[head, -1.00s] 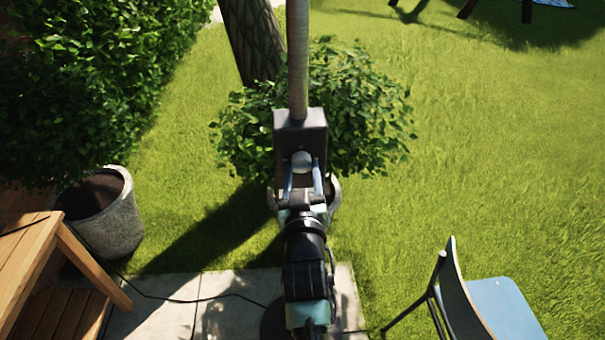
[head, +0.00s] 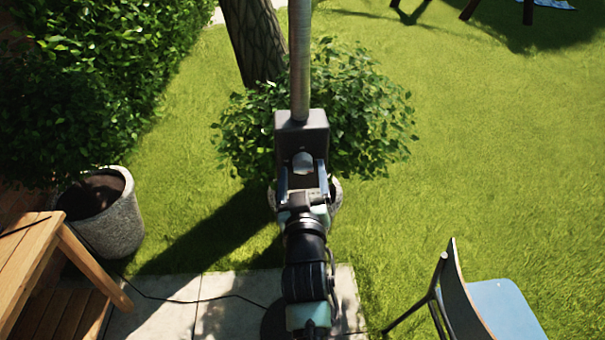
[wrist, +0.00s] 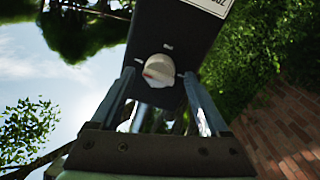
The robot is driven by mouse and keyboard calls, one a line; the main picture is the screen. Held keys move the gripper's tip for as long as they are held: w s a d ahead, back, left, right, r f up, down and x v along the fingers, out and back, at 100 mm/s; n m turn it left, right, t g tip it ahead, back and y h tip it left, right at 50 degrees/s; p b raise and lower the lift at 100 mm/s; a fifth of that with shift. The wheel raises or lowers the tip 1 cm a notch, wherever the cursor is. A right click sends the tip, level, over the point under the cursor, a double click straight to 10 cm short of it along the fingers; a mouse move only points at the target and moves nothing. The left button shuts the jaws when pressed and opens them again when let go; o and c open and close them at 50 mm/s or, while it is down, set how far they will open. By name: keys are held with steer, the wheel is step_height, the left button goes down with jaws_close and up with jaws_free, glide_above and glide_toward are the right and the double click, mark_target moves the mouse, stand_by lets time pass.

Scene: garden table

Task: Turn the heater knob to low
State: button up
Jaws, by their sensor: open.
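The heater is a dark box (head: 318,124) on a pole, with a small pale knob (head: 302,161) on the face towards me. In the wrist view the knob (wrist: 159,70) is whitish with a reddish patch, and small pale marks sit around it on the dark face. My gripper (head: 303,168) is at the box with its two fingers spread, one on each side of the knob. In the wrist view my gripper (wrist: 158,74) is open and shows a gap between each finger and the knob. I cannot read the knob's setting.
A metal pole (head: 300,60) rises from the box. A leafy bush (head: 365,120) stands behind it. A wooden table (head: 25,255) and a stone planter (head: 115,225) are at left, a blue chair (head: 500,305) at lower right. Grass lies open at right.

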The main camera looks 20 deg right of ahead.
steer(key=b+v, duration=0.3)
steer(key=v, duration=1)
